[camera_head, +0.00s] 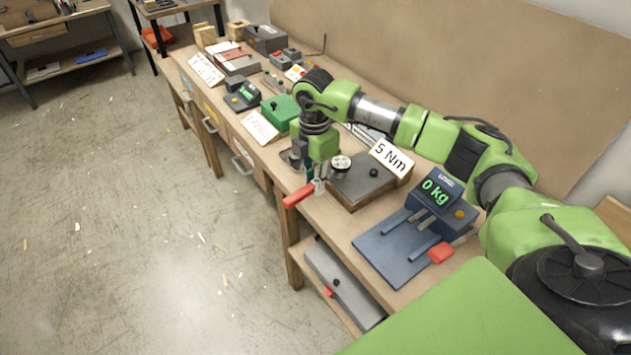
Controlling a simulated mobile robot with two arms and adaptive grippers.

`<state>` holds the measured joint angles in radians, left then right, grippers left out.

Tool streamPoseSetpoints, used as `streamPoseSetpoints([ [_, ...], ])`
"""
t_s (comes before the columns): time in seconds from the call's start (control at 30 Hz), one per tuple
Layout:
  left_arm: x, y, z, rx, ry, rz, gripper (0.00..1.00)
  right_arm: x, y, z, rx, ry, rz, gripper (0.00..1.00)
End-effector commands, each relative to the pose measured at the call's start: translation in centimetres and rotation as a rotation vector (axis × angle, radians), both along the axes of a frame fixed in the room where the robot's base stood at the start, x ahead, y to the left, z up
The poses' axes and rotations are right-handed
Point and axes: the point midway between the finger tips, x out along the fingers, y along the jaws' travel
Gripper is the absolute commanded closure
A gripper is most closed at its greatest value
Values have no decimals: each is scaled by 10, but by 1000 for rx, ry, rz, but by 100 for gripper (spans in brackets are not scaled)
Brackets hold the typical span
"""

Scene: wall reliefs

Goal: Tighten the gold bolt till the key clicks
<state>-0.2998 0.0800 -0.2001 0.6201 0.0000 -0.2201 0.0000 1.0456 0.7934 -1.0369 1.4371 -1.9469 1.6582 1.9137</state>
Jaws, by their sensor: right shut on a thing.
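My right gripper (308,168) points down at the front edge of the workbench. It is shut on a key with a red handle (298,196), which sticks out toward the front left over the bench edge. Just right of it is a dark block (362,186) with a pale round disc (341,163) and a black knob on top. A "5 Nm" sign (391,158) stands at the block's back. I cannot make out the gold bolt, nor whether the key touches anything. My left gripper is not in view.
A blue-grey scale (385,250) reading "0 kg" lies to the right, with a red-handled item (441,252) at its edge. A green box (279,112) and several devices stand farther along the bench. A grey case (343,283) sits on the shelf below. The floor at left is open.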

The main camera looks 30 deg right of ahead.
Motion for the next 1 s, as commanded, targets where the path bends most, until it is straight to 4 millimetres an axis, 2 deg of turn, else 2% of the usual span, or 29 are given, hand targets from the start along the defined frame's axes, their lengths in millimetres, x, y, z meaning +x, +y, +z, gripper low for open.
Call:
streamPoseSetpoints([
  [0.4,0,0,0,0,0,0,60,2,-1,2,-1,-5,-4,100],
  [0.73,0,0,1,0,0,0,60,-10,-4,2,-1,-4,127,100],
  [1.0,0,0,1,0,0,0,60,-11,-4,1,0,-2,135,100],
])
